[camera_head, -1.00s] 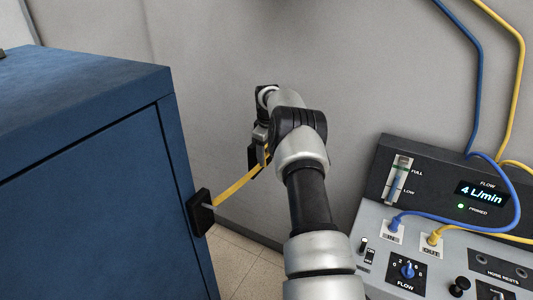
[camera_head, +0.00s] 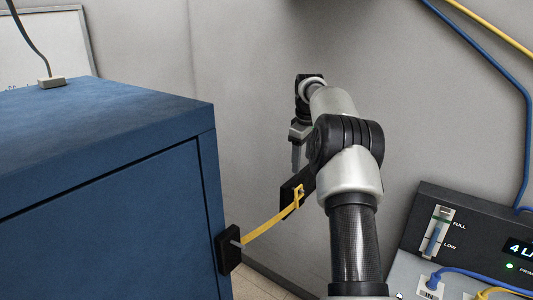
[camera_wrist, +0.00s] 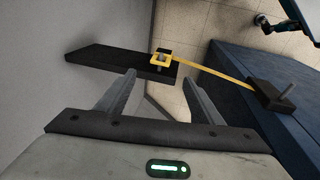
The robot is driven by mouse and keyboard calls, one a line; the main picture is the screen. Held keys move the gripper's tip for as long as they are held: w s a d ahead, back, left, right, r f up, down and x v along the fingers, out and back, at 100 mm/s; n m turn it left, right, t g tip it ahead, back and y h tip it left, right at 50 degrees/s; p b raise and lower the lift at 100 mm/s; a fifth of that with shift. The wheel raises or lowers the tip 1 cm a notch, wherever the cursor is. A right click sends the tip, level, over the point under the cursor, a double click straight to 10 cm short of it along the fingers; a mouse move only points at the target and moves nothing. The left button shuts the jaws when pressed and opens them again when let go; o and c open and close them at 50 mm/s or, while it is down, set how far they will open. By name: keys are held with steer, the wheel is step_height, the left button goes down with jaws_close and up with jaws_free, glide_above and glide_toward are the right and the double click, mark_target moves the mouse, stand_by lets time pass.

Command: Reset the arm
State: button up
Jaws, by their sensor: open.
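My arm reaches forward between the blue cabinet and the grey wall. My gripper (camera_head: 297,160) is open and empty; its fingers also show in the wrist view (camera_wrist: 160,88), apart from each other with nothing between them. A yellow strap (camera_head: 270,220) runs from a black block (camera_head: 229,249) on the cabinet's side to a black bracket (camera_head: 291,190) by the wall. In the wrist view the strap's looped end (camera_wrist: 161,59) sits around a small peg on the bracket (camera_wrist: 110,60). The gripper is apart from the strap, and my arm partly hides the bracket in the head view.
The blue cabinet (camera_head: 110,220) stands close on the left. A control panel (camera_head: 465,245) with blue and yellow hoses is at the lower right. The wall (camera_head: 245,90) is close beside my arm. Tiled floor (camera_wrist: 190,95) shows in the gap.

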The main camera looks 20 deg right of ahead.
steer(key=s+a+r+m+t, duration=0.2)
steer(key=s+a+r+m, duration=0.1)
steer(key=s+a+r, duration=1.4)
steer(key=s+a+f+m, duration=0.2)
steer(key=s+a+f, duration=0.2)
steer(key=s, duration=0.7)
steer(key=s+a+f+m+t+y, duration=0.1)
steer(key=s+a+f, duration=0.4)
steer(key=s, duration=0.7)
steer(key=shift+s+a+f+m, duration=0.15)
steer(key=shift+s+f+m, duration=0.15)
steer(key=shift+f+m, duration=0.15)
